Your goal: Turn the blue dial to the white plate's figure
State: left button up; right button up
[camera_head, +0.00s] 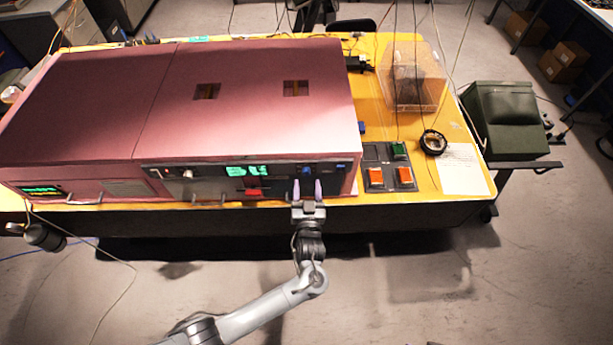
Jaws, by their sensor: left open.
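The blue dial (306,170) is a small blue knob on the dark front panel (225,181) of the pink foam enclosure (245,100), right of its green display (247,170). My left gripper (307,188) is at the panel's right end, just in front of and below the dial. Its two pale fingers point at the panel and stand apart, with nothing visible between them. I cannot tell whether they touch the dial. The dial's pointer and the white plate's figure are too small to make out. My right gripper is not in view.
A red part (252,192) and metal handles stick out of the panel left of my gripper. A button board (389,168), a black ring (433,142), a paper sheet (462,169) and a clear box (412,77) are to the right. The floor in front is clear.

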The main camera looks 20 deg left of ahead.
aim_at(306, 175)
pick_arm(q)
jog(key=shift+x, duration=1.85)
grip_shut()
